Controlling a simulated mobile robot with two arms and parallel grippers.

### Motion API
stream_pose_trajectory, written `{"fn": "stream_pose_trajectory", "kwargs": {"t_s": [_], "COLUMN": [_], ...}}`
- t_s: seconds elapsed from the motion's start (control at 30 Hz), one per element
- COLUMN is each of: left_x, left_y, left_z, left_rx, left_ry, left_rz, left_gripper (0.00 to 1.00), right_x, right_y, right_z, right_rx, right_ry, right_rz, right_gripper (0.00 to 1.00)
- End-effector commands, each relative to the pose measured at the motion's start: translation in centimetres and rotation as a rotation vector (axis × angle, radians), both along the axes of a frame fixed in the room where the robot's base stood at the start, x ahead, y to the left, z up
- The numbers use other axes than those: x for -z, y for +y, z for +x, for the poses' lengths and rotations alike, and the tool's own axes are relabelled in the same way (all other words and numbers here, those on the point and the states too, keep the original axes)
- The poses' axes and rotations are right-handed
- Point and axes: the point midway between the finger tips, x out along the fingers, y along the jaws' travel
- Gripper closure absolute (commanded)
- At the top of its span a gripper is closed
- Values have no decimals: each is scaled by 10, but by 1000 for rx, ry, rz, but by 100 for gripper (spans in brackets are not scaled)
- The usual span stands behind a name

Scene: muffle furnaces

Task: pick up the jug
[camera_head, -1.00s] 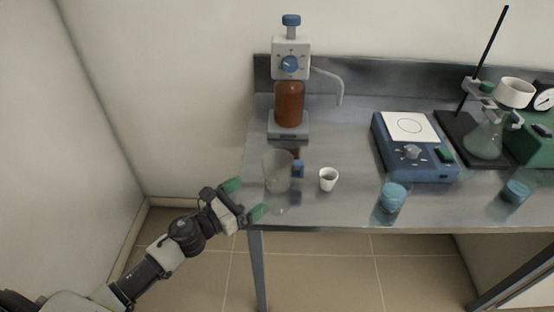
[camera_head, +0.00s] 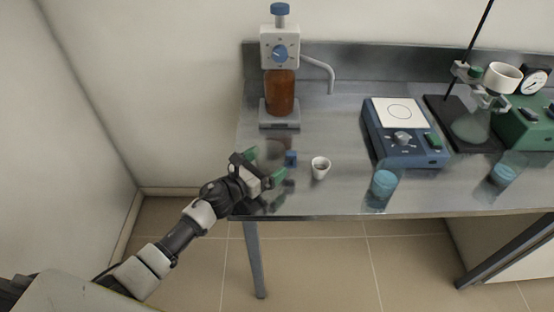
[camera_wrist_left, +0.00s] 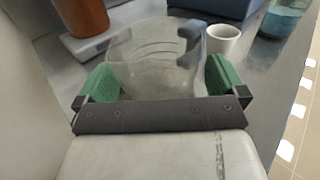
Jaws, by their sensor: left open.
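The jug is clear and see-through with a blue handle. In the left wrist view the jug (camera_wrist_left: 150,75) stands between my two green fingertips, its handle toward the right finger. In the head view its body is hard to make out behind my gripper, but the blue handle of the jug (camera_head: 291,158) shows. My left gripper (camera_head: 265,165) is open at the jug near the table's front left corner; its fingers also show in the wrist view (camera_wrist_left: 163,80). I cannot tell whether either finger touches the jug. My right gripper is in no view.
A small white cup (camera_head: 320,168) stands just right of the jug. A dispenser with a brown bottle (camera_head: 280,92) is behind. A blue hotplate (camera_head: 405,135) and a beaker with blue liquid (camera_head: 384,182) stand further right on the metal table (camera_head: 335,125).

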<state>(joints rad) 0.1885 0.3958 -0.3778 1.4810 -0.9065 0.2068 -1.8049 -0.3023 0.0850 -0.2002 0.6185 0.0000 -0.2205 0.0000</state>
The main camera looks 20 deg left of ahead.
Motion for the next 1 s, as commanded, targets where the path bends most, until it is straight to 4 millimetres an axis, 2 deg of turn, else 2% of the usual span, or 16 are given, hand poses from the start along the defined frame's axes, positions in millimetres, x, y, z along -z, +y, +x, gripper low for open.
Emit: {"fn": "stream_pose_trajectory", "kwargs": {"t_s": [0.1,0.37,0.6,0.7,1.0], "left_x": [0,1,1,1,-5], "left_y": [-5,-6,-6,-6,-6], "left_z": [10,11,11,11,11], "left_rx": [-1,0,0,0,2], "left_ry": [1,1,1,1,-1], "left_rz": [0,0,0,0,2], "left_gripper": [0,0,37,48,49], "right_x": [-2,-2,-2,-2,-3], "right_y": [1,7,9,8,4], "right_z": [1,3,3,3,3], "right_rx": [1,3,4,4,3], "right_ry": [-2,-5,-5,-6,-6], "right_rz": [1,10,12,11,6], "right_gripper": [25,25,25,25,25]}}
